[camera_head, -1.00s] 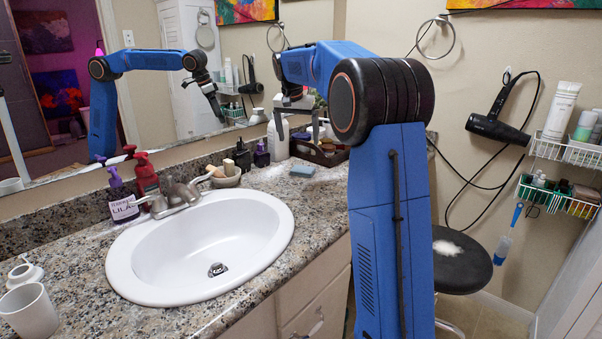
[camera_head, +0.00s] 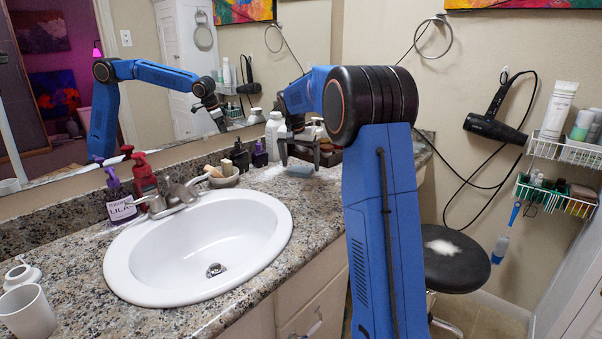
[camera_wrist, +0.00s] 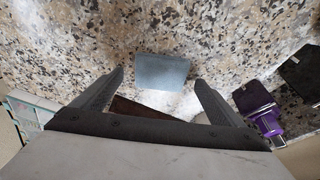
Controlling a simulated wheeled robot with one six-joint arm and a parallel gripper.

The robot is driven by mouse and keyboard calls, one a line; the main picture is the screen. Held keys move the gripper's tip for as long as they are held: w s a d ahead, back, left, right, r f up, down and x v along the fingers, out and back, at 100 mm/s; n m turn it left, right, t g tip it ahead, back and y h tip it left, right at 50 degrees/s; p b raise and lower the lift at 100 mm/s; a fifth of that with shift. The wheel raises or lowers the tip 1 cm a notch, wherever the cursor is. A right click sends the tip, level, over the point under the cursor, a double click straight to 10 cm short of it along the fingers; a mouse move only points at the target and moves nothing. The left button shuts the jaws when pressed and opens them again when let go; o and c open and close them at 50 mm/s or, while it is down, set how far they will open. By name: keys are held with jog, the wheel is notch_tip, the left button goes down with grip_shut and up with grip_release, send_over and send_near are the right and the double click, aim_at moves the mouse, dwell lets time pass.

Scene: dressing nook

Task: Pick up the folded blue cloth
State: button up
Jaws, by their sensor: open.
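The folded blue cloth (camera_head: 300,171) is a small flat light-blue pad lying on the granite counter, to the right of the sink. In the wrist view the cloth (camera_wrist: 163,71) lies just beyond my fingertips, roughly centred between them. My gripper (camera_head: 300,160) is over the back right of the counter, close above the cloth. Its two dark fingers also show in the wrist view (camera_wrist: 159,80), spread apart with nothing between them. I cannot tell the exact height of the fingertips over the cloth.
The white sink (camera_head: 137,282) takes up the middle of the counter (camera_head: 190,318). A purple-labelled bottle (camera_head: 122,208) and a red pump bottle (camera_head: 144,175) stand by the faucet. A stool (camera_head: 455,268) is at right.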

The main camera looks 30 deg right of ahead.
aim_at(301, 169)
jog(key=shift+x, duration=1.05)
jog(key=c, duration=1.2)
jog(key=shift+r, duration=0.1)
notch_tip(301, 169, up, 10)
jog(key=shift+o, duration=0.9)
